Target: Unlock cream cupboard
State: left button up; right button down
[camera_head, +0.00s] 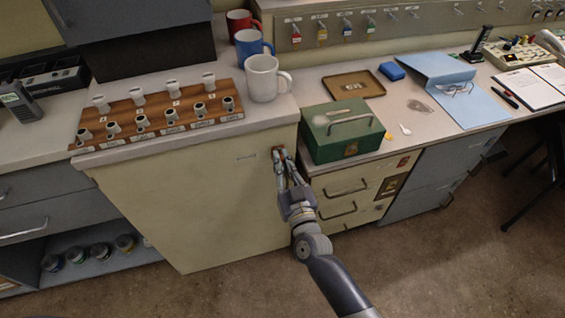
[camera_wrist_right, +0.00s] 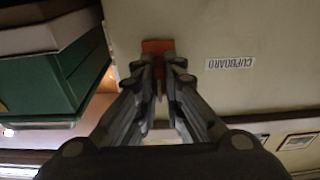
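The cream cupboard (camera_head: 200,205) stands with its front closed, below the wooden rack and mugs. A small red-brown plate (camera_head: 277,150) sits at the upper right of its front; it also shows in the right wrist view (camera_wrist_right: 158,46), beside the CUPBOARD label (camera_wrist_right: 230,63). My right gripper (camera_head: 284,158) reaches up to this plate. In the right wrist view its fingertips (camera_wrist_right: 160,68) are close together at the plate, with a narrow gap. I cannot tell whether a key is between them; the fingers hide any keyhole. My left gripper is not in view.
A green metal box (camera_head: 340,135) stands on the counter just right of my right gripper, above the drawers (camera_head: 350,188). The rack (camera_head: 160,115) with several pegs and a white mug (camera_head: 263,80) stand on the cupboard top. Bare floor lies in front.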

dwell(0.4)
jog(key=shift+a+r+m+h, duration=0.1)
jog(key=shift+m+h, duration=0.3)
jog(key=shift+m, duration=1.4)
jog(key=shift+m, duration=0.9)
jog(key=shift+w+r+m, duration=0.1)
jog(key=shift+r+m, duration=0.05)
jog(key=shift+m, duration=0.65)
